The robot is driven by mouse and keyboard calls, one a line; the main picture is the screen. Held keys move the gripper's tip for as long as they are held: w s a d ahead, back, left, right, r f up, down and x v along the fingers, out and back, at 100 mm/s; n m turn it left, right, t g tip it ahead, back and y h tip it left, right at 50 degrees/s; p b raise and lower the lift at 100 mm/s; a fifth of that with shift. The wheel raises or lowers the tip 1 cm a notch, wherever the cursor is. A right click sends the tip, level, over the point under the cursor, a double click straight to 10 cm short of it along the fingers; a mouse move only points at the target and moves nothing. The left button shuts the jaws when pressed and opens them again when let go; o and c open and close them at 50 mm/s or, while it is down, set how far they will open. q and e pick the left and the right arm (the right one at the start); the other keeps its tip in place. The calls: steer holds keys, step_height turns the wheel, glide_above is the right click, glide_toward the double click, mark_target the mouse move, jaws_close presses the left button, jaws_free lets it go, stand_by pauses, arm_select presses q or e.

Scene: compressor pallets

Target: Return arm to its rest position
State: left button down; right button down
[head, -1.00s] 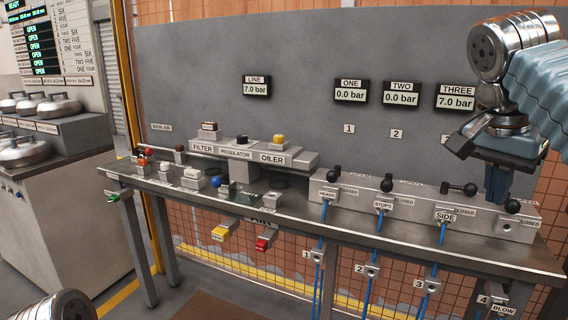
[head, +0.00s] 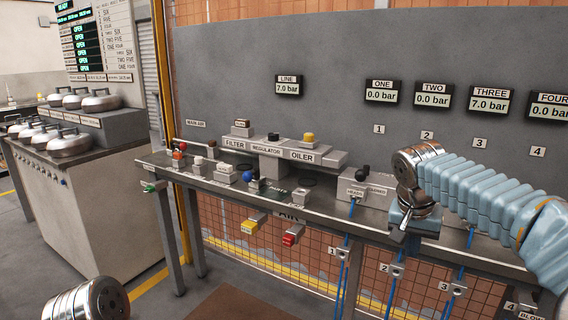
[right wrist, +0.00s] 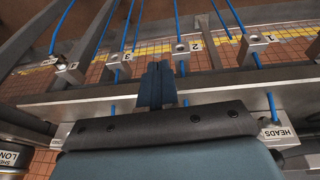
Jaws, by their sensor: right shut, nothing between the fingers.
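My right arm comes in from the right in the head view, in a pleated blue-grey sleeve. Its right gripper (head: 404,228) points down in front of the bench's right part and hides some of the valves there. In the right wrist view the right gripper (right wrist: 156,75) has its fingers together with nothing between them, over the bench edge with blue hoses beyond. A round metal joint of my left arm shows at the bottom left of the head view; the left gripper is out of view.
The bench (head: 330,205) carries a filter, regulator and oiler block (head: 267,150) and a HEADS valve (head: 356,190). Blue hoses (head: 344,272) hang below. Gauges (head: 382,91) are on the grey panel. A counter with lidded pots (head: 70,142) stands left. Floor shows between.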

steer(key=a+f+n+g+y, duration=0.15)
steer(key=a+f, duration=0.35)
steer(key=f, duration=0.9)
steer(key=a+f+n+y, duration=0.3)
steer(key=a+f, duration=0.3)
steer(key=f, duration=0.8)
steer(key=s+a+f+y, duration=0.1)
steer(key=s+a+f, duration=0.2)
steer(key=s+f, duration=0.7)
steer(key=s+a+f+y, duration=0.1)
steer(key=s+a+f, duration=0.2)
steer(key=s+f, duration=0.7)
steer(key=shift+s, duration=1.05)
steer(key=shift+d, duration=0.15)
